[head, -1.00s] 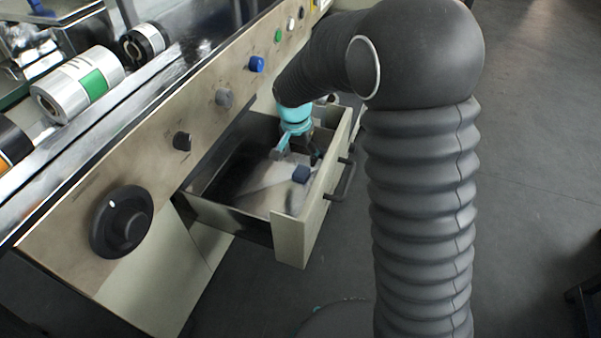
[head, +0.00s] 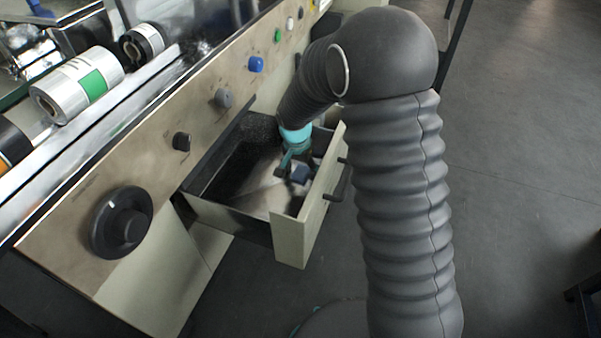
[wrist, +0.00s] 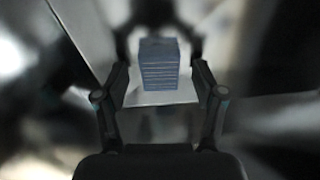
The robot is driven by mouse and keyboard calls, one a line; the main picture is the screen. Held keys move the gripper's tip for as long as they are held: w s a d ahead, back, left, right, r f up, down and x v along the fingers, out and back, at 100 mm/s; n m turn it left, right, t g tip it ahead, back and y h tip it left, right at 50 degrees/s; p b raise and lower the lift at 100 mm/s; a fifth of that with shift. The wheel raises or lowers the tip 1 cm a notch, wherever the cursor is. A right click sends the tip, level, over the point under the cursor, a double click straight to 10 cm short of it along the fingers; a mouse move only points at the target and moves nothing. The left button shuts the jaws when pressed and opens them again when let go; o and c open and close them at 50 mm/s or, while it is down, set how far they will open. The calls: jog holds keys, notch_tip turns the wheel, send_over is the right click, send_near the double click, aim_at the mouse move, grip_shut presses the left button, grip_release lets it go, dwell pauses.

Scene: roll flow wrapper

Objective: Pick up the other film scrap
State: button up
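A small dark blue, block-like piece (head: 300,174) with ridged lines lies inside the open drawer (head: 290,232). It is the only loose piece I make out there, and I cannot tell for sure that it is the film scrap. In the wrist view the blue piece (wrist: 159,64) stands between the fingers on a pale patch. My gripper (head: 291,170) is down in the drawer, right at the piece. In the wrist view my gripper (wrist: 160,72) has its fingers apart, with gaps on both sides of the piece. The fingertips are dark and blurred.
The drawer front with its dark handle (head: 338,185) stands close to the right of my gripper. The machine panel with knobs, among them a large black dial (head: 122,222), runs along the left. Film rolls (head: 78,84) lie on top. Open floor is at right.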

jog(key=c, duration=0.6)
